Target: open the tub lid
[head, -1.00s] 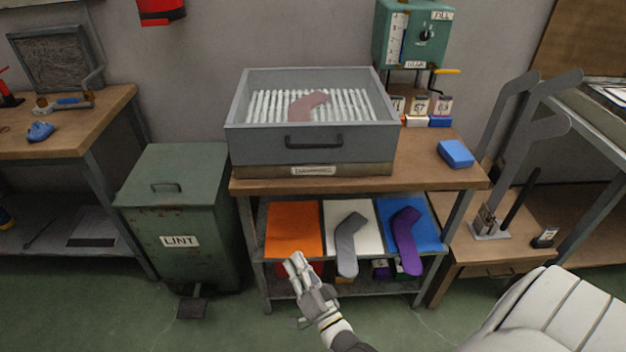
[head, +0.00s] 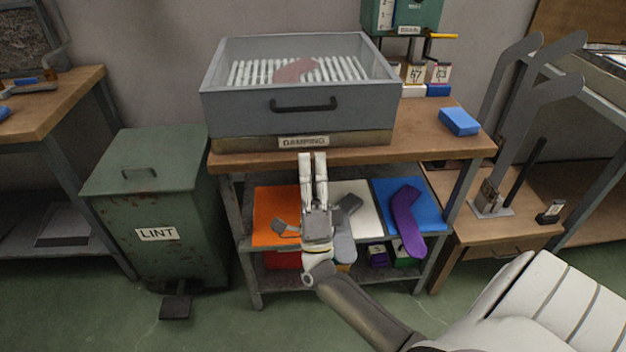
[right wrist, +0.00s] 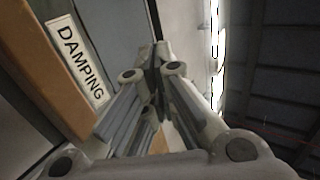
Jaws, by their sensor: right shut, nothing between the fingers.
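The grey damping tub (head: 240,112) stands on the wooden bench, with a dark handle (head: 304,105) across its front and a "DAMPING" label (head: 303,142) below. A pink sock (head: 297,70) shows over the white ribs inside. I cannot make out whether a clear lid covers the top. My right gripper (head: 312,157) is shut and empty, its fingers pointing up just below the label, apart from the handle. In the right wrist view its fingers (right wrist: 158,55) show beside the label (right wrist: 77,60). My left gripper is out of view.
The bench top (head: 420,135) holds a blue block (head: 459,122) at right. Below, a shelf bears orange, white and blue panels with a grey sock (head: 344,243) and a purple sock (head: 407,222). A green lint bin (head: 150,190) stands at left. Upright grey boards (head: 510,120) stand at right.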

